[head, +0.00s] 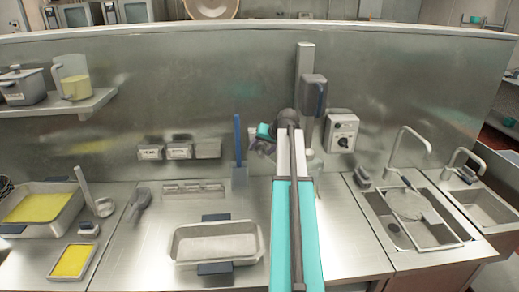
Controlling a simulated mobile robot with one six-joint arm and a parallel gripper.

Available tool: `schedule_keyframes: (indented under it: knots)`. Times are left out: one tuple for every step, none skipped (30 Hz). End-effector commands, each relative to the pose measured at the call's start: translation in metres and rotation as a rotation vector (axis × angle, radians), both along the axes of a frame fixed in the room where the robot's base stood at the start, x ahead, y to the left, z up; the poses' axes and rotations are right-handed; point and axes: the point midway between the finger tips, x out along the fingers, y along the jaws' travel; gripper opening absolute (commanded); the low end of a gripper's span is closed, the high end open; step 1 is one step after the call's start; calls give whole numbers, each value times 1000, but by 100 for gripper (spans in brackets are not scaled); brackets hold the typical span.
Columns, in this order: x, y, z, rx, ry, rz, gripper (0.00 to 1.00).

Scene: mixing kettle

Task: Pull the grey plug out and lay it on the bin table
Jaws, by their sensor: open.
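My arm reaches away from me over the steel counter to the back wall. My gripper (262,146) is at its far end, small and partly covered by my own wrist; it is open. I cannot make out a grey plug; it may be hidden behind my arm or too small to tell. A grey box with a dial (342,130) is on the wall right of my gripper. The steel counter (150,240) on the left carries a shallow steel pan (217,243); I cannot tell whether this is the bin table.
A grey mixer-like unit (313,93) on a column stands just right of my wrist. An upright blue bar (238,140) is close left of my gripper. Small labelled bins (179,151) hang on the wall. A sink (430,228) is at right. Yellow-filled pans (72,261) stand at left.

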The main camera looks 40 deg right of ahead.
Motion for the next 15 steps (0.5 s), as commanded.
schedule_keyframes:
  knots:
    - [0, 0, 0, 0, 0, 0, 55]
    - [0, 0, 0, 0, 0, 0, 52]
    - [0, 0, 0, 0, 0, 0, 45]
    - [0, 0, 0, 0, 0, 0, 40]
    - [0, 0, 0, 0, 0, 0, 35]
    - [0, 0, 0, 0, 0, 0, 28]
    - [0, 0, 0, 1, 0, -1, 23]
    - [-1, 0, 0, 1, 0, -1, 18]
    - [0, 0, 0, 1, 0, -1, 12]
    - [0, -1, 0, 0, -1, -1, 11]
    - [-1, 0, 0, 0, -1, -1, 11]
    - [-1, 0, 0, 0, -1, -1, 11]
    - [-2, 1, 0, 0, -1, -1, 11]
    - [-2, 1, 0, 0, -1, -1, 11]
    - [-4, 2, 0, 0, -1, -1, 11]
